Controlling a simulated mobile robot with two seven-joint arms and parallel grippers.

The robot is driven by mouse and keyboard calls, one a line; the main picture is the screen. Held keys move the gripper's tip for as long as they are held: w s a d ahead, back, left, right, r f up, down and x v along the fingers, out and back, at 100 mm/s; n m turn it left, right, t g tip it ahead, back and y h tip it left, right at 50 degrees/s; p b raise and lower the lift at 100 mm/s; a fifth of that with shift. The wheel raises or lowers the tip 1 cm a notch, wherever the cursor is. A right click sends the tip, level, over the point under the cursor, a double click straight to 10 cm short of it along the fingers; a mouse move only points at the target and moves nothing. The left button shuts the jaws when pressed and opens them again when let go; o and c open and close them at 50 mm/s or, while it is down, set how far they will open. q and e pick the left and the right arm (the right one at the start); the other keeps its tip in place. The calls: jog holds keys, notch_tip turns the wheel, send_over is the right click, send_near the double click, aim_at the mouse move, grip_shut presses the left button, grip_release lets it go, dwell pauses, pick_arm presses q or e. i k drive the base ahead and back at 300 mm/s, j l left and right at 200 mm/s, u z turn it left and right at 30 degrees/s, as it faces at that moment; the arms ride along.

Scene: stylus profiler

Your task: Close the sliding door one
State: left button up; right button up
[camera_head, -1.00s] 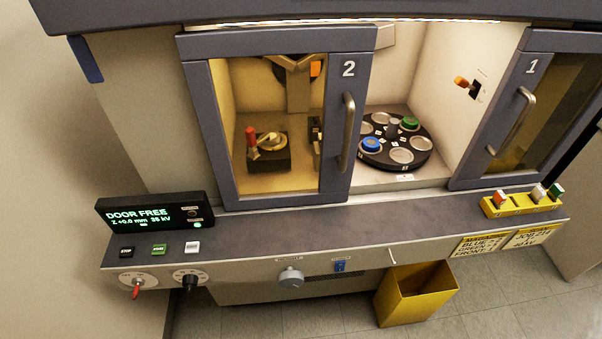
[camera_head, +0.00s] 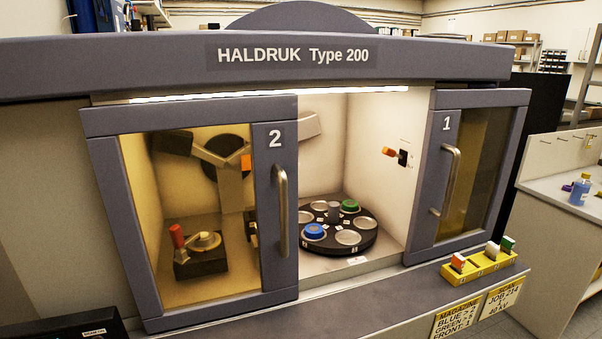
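Sliding door 1 (camera_head: 422,215) is a grey framed door with a dark amber pane on the right of the machine front. Its vertical metal handle (camera_head: 447,180) is on its left side. Sliding door 2 (camera_head: 276,225) is on the left, with its handle (camera_head: 280,210) on its right side. Between the two doors is a wide open gap into the lit chamber. In the gap a black turntable (camera_head: 362,244) holds a blue cap (camera_head: 314,231) and a green cap (camera_head: 349,206). Neither of my grippers shows in the view.
A yellow rack (camera_head: 478,267) with several coloured pieces sits on the ledge (camera_head: 340,315) below door 1. An orange-tipped lever (camera_head: 389,152) is on the chamber's right wall. A side bench with a blue bottle (camera_head: 580,189) stands at right.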

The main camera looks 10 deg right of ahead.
aim_at(444, 114)
jog(key=z, duration=1.5)
jog(key=i+l, duration=0.5)
jog(key=l, duration=0.15)
